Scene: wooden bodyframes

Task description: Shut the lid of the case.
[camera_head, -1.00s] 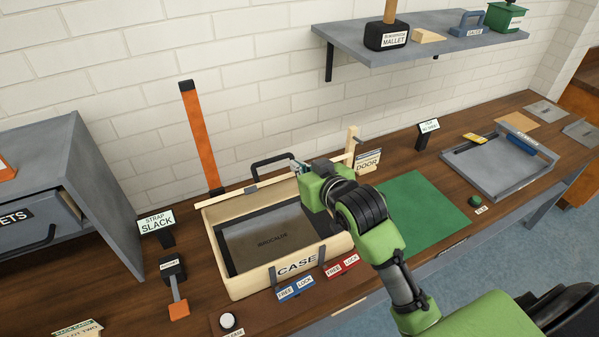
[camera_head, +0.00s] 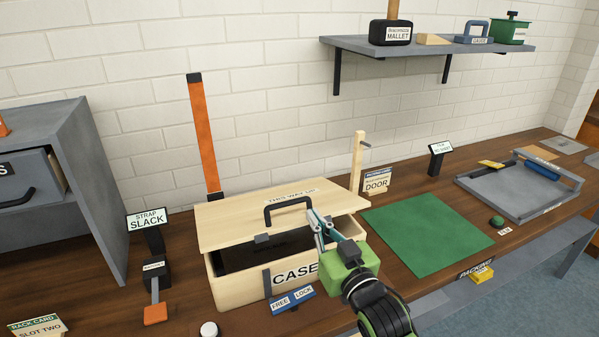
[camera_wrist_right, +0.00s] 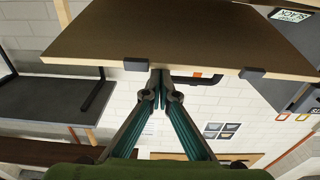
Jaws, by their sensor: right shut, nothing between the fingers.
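The tan wooden case (camera_head: 240,292), labelled CASE, stands on the bench with its dark inside showing through the gap below the lid. Its pale lid (camera_head: 228,220), with a dark handle (camera_head: 268,215) on top, slopes over the opening, its front edge above the rim. My right gripper (camera_head: 315,220) is shut and empty at the lid's front edge, right of the handle. In the right wrist view the closed fingertips (camera_wrist_right: 160,80) are at the edge of the lid (camera_wrist_right: 180,35), between two dark latch parts; contact is unclear. My left gripper is out of view.
A blue FREE/LOCK tag (camera_head: 292,300) sits at the case front. A wooden post (camera_head: 357,160) and DOOR sign (camera_head: 376,182) stand behind right. An orange strap (camera_head: 203,135) rises behind. A green mat (camera_head: 428,232) lies clear to the right; the strap ratchet (camera_head: 155,285) is left.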

